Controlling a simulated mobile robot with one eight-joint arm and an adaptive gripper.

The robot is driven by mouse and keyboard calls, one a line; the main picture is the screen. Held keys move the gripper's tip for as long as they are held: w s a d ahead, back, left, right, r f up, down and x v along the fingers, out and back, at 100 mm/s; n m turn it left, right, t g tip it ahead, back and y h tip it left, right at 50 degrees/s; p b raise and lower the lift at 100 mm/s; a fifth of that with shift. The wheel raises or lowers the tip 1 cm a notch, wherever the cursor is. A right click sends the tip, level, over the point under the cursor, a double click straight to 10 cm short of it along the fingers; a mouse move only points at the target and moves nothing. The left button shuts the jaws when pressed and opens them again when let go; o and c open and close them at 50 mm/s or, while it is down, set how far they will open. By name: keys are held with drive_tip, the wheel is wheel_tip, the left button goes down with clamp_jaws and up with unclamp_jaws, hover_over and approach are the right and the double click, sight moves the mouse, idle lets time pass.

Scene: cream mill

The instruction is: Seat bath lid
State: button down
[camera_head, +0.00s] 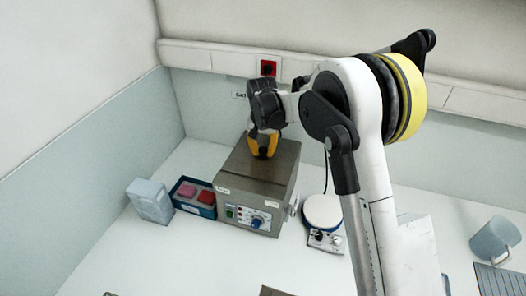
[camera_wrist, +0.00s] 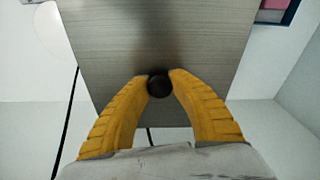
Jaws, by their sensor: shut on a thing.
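The bath (camera_head: 257,194) is a grey metal box with a control panel on its front, standing on the counter near the back wall. Its lid (camera_head: 262,163) is a flat brushed-metal plate on top; it also fills much of the wrist view (camera_wrist: 160,45). A round black knob (camera_wrist: 159,86) stands on the lid. My gripper (camera_wrist: 159,82) has its yellow fingers shut on the knob, one on each side. In the head view my gripper (camera_head: 263,150) is above the lid's rear part. I cannot tell whether the lid lies fully flush on the bath.
A blue tray (camera_head: 194,198) with pink and red items and a pale box (camera_head: 150,201) stand left of the bath. A white-topped hotplate (camera_head: 323,213) stands close to its right. A mug (camera_head: 493,240) is at far right.

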drive_tip(key=c, duration=0.6)
unclamp_jaws()
drive_tip(key=shift+r, duration=0.1)
drive_tip(key=shift+r+p, duration=0.6)
drive_tip(key=shift+r, duration=0.85)
drive_tip(key=shift+r, duration=0.1)
drive_tip(key=shift+r+p, duration=0.6)
drive_tip(key=shift+r, duration=0.85)
drive_tip(key=shift+r+p, duration=0.6)
drive_tip(key=shift+r, duration=0.85)
